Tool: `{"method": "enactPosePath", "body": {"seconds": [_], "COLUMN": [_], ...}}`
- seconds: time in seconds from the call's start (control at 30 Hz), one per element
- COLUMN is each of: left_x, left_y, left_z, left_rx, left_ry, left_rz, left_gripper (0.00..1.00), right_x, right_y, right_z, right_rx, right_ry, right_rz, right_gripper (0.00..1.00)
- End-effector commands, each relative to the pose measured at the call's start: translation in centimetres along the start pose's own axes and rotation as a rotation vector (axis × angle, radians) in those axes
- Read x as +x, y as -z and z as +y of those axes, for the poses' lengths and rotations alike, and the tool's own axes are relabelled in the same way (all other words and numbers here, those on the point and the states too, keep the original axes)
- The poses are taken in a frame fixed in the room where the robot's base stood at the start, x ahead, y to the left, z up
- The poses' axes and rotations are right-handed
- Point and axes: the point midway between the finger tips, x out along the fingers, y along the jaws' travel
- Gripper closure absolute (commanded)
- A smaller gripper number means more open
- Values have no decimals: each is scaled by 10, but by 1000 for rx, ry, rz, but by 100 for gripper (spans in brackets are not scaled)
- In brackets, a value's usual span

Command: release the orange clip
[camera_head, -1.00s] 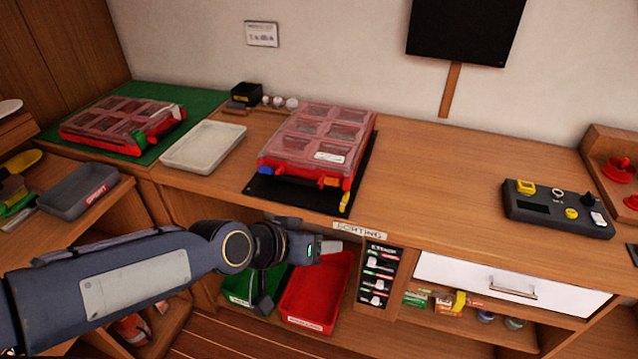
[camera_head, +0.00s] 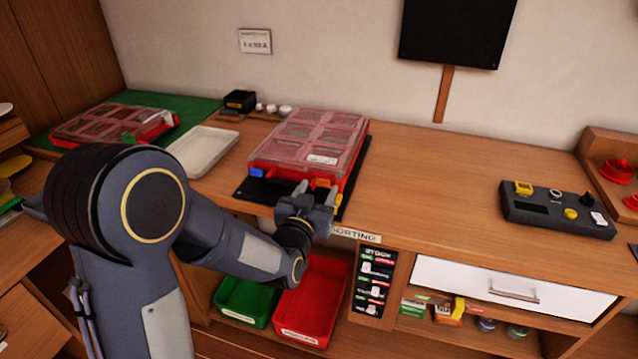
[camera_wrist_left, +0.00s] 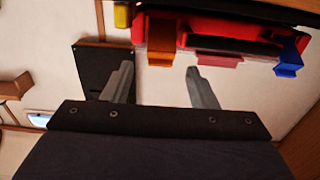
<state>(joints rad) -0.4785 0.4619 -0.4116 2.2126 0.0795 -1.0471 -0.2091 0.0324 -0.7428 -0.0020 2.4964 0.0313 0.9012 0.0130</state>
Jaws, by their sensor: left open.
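The orange clip (camera_head: 322,184) is on the front edge of the red case (camera_head: 306,146) with a clear compartment lid, partly hidden behind my left gripper in the head view. In the left wrist view the orange clip (camera_wrist_left: 160,52) hangs from the red case front, just beyond and between the fingertips. My left gripper (camera_head: 316,191) is open and empty at the case front; its two spread fingers also show in the left wrist view (camera_wrist_left: 159,69). I see no contact with the clip. My right gripper is out of view.
A blue clip (camera_head: 256,172) sits farther left on the same front, and a yellow piece shows in the wrist view (camera_wrist_left: 122,15). Below are a green bin (camera_head: 244,298) and a red bin (camera_head: 318,300). The bench right of the case is clear up to a dark control box (camera_head: 545,215).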

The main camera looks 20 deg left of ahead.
Motion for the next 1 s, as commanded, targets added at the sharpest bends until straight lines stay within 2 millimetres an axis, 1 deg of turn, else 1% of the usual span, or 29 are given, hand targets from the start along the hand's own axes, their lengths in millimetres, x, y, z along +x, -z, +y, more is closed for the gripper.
{"method": "enactPosePath", "body": {"seconds": [0.03, 0.1, 0.2, 0.33, 0.53, 0.57, 0.87, 0.9, 1.0], "left_x": [8, 17, 26, 30, 30, 30, 30, 30, 30], "left_y": [0, 0, 0, 0, 0, 0, 0, 0, -2], "left_z": [0, 0, -1, -1, -1, -1, 0, 0, 0], "left_rx": [2, 2, 1, 0, 0, 0, -1, -1, -1], "left_ry": [0, 1, 1, 0, 0, 0, 0, 0, 0], "left_rz": [0, -1, -1, -1, -1, -1, -1, -1, 4], "left_gripper": [47, 47, 47, 47, 47, 50, 89, 92, 92], "right_x": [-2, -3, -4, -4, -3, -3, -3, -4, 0], "right_y": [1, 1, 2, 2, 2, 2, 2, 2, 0], "right_z": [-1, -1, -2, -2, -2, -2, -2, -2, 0], "right_rx": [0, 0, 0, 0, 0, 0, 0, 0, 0], "right_ry": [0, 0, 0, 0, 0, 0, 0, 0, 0], "right_rz": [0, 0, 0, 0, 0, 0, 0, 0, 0], "right_gripper": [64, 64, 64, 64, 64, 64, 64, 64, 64]}}
